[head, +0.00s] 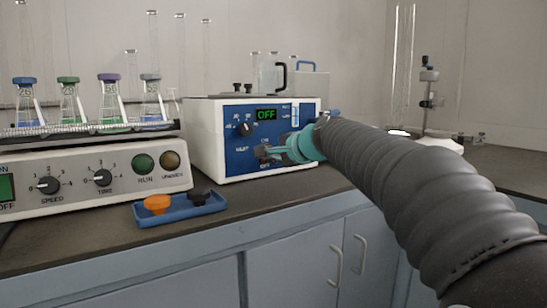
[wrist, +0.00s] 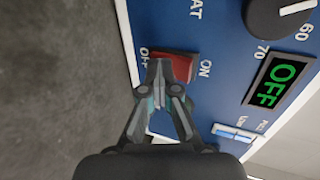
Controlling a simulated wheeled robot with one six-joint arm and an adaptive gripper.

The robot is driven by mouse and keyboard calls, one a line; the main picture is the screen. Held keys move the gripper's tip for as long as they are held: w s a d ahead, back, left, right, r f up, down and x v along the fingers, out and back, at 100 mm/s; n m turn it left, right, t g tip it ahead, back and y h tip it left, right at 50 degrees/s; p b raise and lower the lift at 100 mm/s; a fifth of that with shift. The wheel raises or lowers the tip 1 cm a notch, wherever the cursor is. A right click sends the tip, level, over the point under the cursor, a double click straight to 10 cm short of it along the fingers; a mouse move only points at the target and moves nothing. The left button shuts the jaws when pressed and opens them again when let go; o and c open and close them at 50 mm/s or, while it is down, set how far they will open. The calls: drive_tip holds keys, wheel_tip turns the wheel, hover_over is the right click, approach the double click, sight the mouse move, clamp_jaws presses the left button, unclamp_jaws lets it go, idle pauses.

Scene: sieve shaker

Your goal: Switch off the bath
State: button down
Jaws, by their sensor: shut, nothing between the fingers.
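The bath (head: 206,135) is a white box with a blue front panel, standing on the dark bench in the head view. Its display (head: 266,114) reads OFF in green, and the display also shows in the wrist view (wrist: 270,85). A red rocker switch (wrist: 178,66) marked OFF and ON sits on the panel in the wrist view. My gripper (wrist: 160,68) is shut and empty, its fingertips right at the switch and covering its OFF side. I cannot tell whether they touch it. In the head view, my gripper (head: 262,151) is in front of the lower panel.
A shaker (head: 90,185) with knobs and several stoppered flasks stands to the left. A blue tray (head: 180,211) with an orange and a black piece lies on the bench before it. Glassware and a stand (head: 428,95) are at the back right.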

drive_tip(key=shift+r+p, duration=0.8)
drive_tip(key=v, duration=1.4)
drive_tip(key=shift+f, duration=0.1)
drive_tip(key=s+d+f+n+g+h, duration=0.2)
drive_tip(key=s+d+f+n, duration=0.1)
drive_tip(key=s+f, duration=0.7)
drive_tip(key=s+d+f+n+g+h, duration=0.2)
drive_tip(key=s+d+f+n+h, duration=0.1)
drive_tip(key=s+f, duration=0.6)
drive_tip(key=s+d+f+n+g+h, duration=0.1)
drive_tip(key=s+d+f+n, duration=0.3)
drive_tip(key=s+f, duration=0.6)
wheel_tip(320, 180, down, 4)
drive_tip(key=shift+s+d+r+n+g+h, duration=0.15)
drive_tip(key=shift+s+d+n+g+h, duration=0.2)
drive_tip(key=shift+n+h, duration=0.4)
